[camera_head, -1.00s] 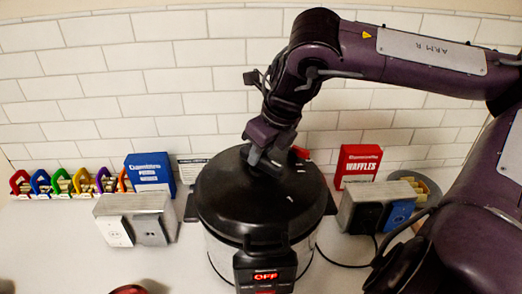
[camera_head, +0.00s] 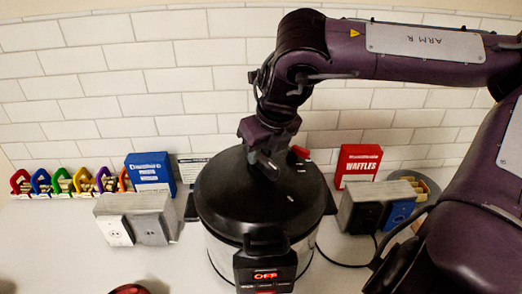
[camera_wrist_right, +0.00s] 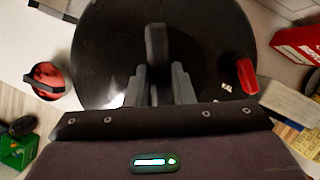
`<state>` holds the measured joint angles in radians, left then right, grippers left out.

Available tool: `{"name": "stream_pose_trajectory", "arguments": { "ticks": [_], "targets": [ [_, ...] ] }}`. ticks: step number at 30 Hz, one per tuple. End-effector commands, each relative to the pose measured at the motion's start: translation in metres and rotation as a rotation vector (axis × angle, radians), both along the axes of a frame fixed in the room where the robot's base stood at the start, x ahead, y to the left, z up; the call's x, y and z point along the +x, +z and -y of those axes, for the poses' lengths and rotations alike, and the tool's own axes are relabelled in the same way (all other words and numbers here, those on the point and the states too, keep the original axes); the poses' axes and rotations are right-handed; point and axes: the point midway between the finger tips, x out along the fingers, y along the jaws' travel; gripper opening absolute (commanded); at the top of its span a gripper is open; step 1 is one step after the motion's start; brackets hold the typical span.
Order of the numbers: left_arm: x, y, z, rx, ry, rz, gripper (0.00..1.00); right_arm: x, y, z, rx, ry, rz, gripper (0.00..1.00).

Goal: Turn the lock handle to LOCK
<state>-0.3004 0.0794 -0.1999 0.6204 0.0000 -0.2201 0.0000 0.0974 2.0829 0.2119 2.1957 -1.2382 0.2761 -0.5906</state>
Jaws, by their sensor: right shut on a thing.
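A black pressure cooker with a dark round lid (camera_head: 222,195) stands on the counter, its front display (camera_head: 265,276) reading OFF in red. My right gripper (camera_head: 266,168) is over the middle of the lid. In the right wrist view its two grey fingers (camera_wrist_right: 158,82) are shut on the dark upright lock handle (camera_wrist_right: 156,45), whose far end sticks out between them. A red knob (camera_head: 300,152) sits on the lid's rear right and also shows in the wrist view (camera_wrist_right: 247,76). Small white marks on the lid are too small to read. My left gripper is not in view.
A grey outlet box (camera_head: 137,216) stands left of the cooker, and another (camera_head: 375,207) right of it. A blue box (camera_head: 150,172), a red waffles box (camera_head: 358,165) and several coloured clips (camera_head: 62,183) line the tiled wall. A cord runs along the right.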

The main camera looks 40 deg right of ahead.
Motion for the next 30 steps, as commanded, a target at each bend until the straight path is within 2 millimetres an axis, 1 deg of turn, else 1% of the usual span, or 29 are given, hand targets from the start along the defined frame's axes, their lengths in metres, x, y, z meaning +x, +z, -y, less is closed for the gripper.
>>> {"name": "stream_pose_trajectory", "arguments": {
  "ticks": [1, 6, 14, 17, 20, 27, 30],
  "targets": [
    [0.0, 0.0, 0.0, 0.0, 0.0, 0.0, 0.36, 0.0, 0.0, 0.0, 0.0, -0.003, 0.0, 0.23],
    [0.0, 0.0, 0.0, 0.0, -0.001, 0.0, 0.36, 0.0, 0.0, 0.0, 0.0, -0.002, 0.0, 0.44],
    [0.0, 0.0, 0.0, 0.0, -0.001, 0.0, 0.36, 0.0, 0.001, 0.0, 0.0, -0.001, 0.0, 0.44],
    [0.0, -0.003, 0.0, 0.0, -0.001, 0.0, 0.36, -0.002, 0.006, 0.0, 0.0, 0.0, 0.002, 0.44],
    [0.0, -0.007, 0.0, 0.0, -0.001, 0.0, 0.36, -0.007, 0.019, -0.001, -0.003, -0.001, 0.005, 0.44],
    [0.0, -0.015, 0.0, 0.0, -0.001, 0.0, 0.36, -0.022, 0.057, -0.004, -0.003, -0.002, 0.004, 0.44],
    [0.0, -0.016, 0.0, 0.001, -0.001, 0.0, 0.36, -0.027, 0.066, -0.005, -0.002, -0.002, 0.002, 0.44]
  ]
}}
